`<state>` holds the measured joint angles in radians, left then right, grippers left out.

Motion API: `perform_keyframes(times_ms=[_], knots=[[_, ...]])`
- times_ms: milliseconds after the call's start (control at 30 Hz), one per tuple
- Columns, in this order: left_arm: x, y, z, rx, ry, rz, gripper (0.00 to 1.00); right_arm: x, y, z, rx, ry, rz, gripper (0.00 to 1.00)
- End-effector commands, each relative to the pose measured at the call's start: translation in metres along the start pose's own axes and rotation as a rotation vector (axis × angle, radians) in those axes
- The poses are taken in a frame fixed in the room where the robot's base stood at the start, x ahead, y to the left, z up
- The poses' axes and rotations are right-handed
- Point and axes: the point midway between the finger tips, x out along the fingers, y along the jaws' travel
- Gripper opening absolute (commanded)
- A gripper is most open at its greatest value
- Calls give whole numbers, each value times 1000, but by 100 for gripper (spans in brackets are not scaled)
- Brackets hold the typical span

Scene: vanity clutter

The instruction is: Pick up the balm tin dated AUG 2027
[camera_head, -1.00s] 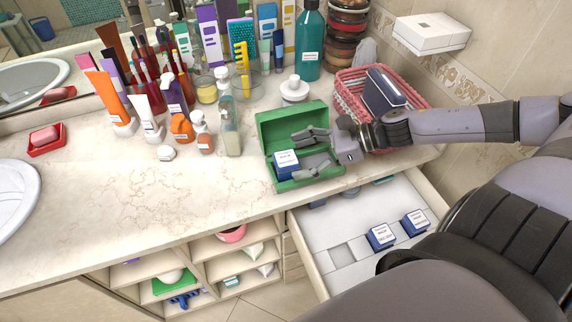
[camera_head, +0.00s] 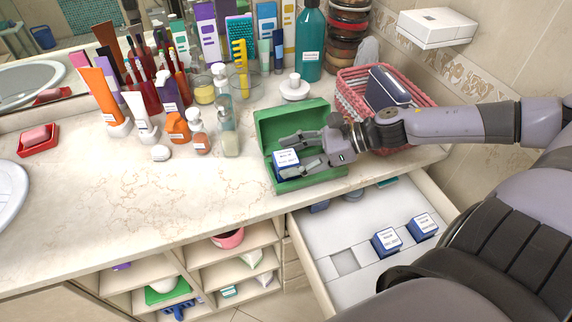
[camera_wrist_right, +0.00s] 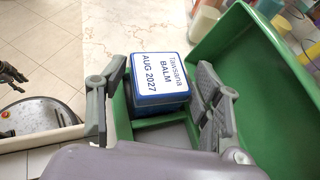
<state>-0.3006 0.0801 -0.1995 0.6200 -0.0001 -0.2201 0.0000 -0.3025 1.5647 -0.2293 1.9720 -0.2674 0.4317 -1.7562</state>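The balm tin (camera_head: 285,160) is a blue square tin with a white label. It sits in the left part of an open green box (camera_head: 291,121) on the counter. In the right wrist view its label (camera_wrist_right: 158,75) reads "Tavsana BALM AUG 2027". My right gripper (camera_head: 284,157) reaches into the box from the right. It is open, its fingers spread to either side of the tin; in the wrist view (camera_wrist_right: 160,105) a gap shows between each finger and the tin. A dark gripper-like part at the wrist view's left edge may be my left gripper (camera_wrist_right: 12,76); its opening is unclear.
An open drawer (camera_head: 345,226) below the counter holds more blue tins (camera_head: 386,242). A pink basket (camera_head: 347,91) stands behind my right forearm. Bottles and tubes crowd the counter's back, with a white-lidded jar (camera_head: 295,87) behind the box. The counter's front left (camera_head: 130,200) is clear.

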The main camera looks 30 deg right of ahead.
Motion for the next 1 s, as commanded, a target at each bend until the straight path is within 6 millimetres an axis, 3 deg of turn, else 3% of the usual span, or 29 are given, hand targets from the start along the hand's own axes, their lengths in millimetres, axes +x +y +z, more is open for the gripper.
perform_keyframes(times_ms=[767,867,1000], knots=[[0,0,-1,2,1,0,40,0,0,-1,2,0,0,5],[0,0,-1,1,1,0,40,0,0,0,2,0,0,0],[0,0,-1,1,1,0,40,0,0,0,2,0,0,0]])
